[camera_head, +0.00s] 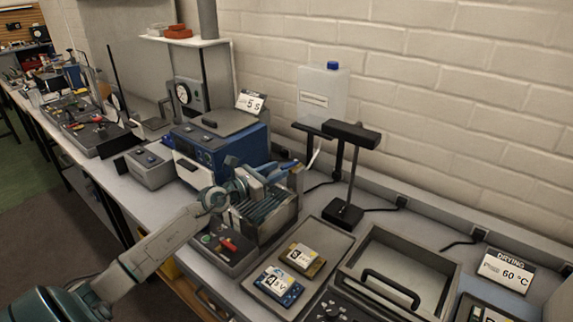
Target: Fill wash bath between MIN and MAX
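A blue box-shaped unit (238,148) with a grey lid stands on the bench left of centre; it may be the wash bath. A sign (250,101) reading "5 s" stands behind it. No MIN or MAX marks or liquid level can be made out. A translucent jug (322,95) with a blue cap sits on a raised shelf against the wall, with a pale tube below it. My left gripper (281,173) is just right of the blue unit, above a metal rack (280,222) of upright plates. Its fingertips are too small to read. My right gripper is out of view.
A black lamp-like stand (344,211) rises right of the rack. A tray (318,237) holds two labelled boards. Tools crowd the bench at far left.

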